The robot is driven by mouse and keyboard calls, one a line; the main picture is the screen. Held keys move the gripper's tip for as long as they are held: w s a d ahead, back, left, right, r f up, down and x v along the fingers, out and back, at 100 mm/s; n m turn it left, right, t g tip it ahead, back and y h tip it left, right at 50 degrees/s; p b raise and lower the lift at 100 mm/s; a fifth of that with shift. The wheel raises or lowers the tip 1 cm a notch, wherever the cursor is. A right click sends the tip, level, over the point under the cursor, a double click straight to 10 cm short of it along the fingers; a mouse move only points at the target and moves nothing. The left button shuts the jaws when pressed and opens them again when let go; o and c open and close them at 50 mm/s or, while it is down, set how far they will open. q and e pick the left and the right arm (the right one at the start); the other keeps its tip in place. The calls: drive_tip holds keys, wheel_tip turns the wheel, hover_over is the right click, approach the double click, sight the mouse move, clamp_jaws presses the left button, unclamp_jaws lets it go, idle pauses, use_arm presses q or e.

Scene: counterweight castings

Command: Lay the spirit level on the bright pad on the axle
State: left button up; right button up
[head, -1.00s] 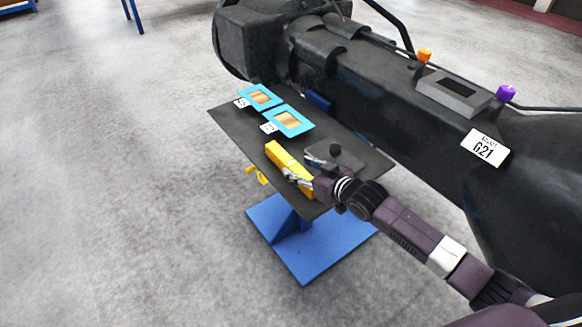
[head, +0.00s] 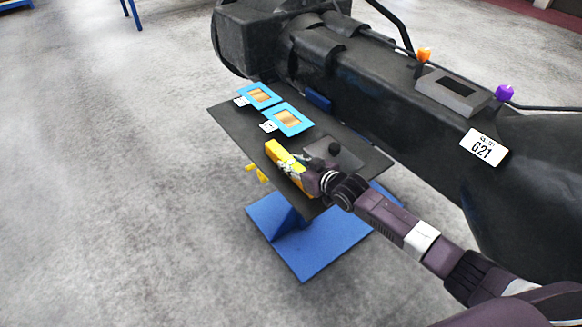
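The yellow spirit level (head: 277,155) lies on the dark table top near its front edge. My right gripper (head: 295,165) is at the level, over its middle and near end, and hides part of it. I cannot tell whether the fingers are closed on it. The long black axle (head: 375,85) runs behind the table. On its top is a grey block (head: 437,88) with a dark rectangular recess, between an orange knob (head: 424,54) and a purple knob (head: 504,93). No clearly bright pad shows on the axle. My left gripper is not in view.
Two blue-framed pieces (head: 289,119) with brown centres lie on the dark table (head: 238,124), with small white tags. A dark grey plate with a black knob (head: 334,148) is beside my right gripper.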

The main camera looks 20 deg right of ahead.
clamp_jaws()
drive_tip(key=shift+r, duration=0.1)
drive_tip(key=shift+w+r, duration=0.1)
drive_tip(key=shift+r, duration=0.05)
